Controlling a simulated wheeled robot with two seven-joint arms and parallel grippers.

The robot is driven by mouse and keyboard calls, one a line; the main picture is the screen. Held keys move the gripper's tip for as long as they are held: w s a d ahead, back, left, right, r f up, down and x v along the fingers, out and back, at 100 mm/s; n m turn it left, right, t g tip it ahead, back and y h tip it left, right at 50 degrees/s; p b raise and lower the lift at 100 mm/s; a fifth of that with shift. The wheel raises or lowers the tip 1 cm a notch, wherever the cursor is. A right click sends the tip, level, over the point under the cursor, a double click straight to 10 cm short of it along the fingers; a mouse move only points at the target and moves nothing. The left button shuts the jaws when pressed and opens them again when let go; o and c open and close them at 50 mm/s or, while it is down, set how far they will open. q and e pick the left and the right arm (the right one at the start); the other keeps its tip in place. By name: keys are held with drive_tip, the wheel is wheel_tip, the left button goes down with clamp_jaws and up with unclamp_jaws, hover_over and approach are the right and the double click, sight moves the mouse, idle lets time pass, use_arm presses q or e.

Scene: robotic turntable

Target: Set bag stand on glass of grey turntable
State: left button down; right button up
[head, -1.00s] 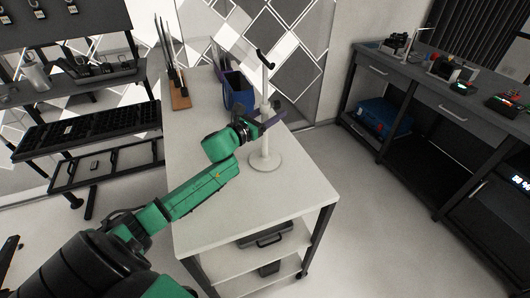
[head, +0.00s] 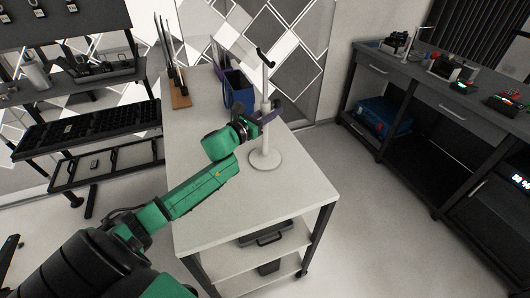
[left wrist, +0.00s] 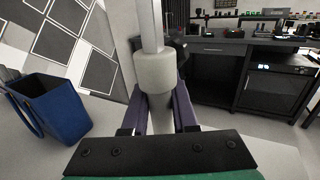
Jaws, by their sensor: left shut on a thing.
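The bag stand (head: 265,131) is a white upright pole with a round white base and a black hook on top. It stands on the light cart top (head: 220,222), near its right edge. My left gripper (head: 265,116) is shut around the pole at about mid height, below a thicker collar. In the left wrist view the pole (left wrist: 155,75) rises between the two purple fingers (left wrist: 160,115). No grey turntable can be made out with certainty. My right gripper is not in view.
A long dark workbench (head: 440,92) with small devices is at the right. Floor lies free between cart and workbench.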

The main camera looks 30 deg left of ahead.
use_arm(q)
drive_tip(key=shift+r, duration=0.1)
idle(0.7)
wheel_tip(320, 180, up, 20)
drive_tip(key=p, duration=0.3)
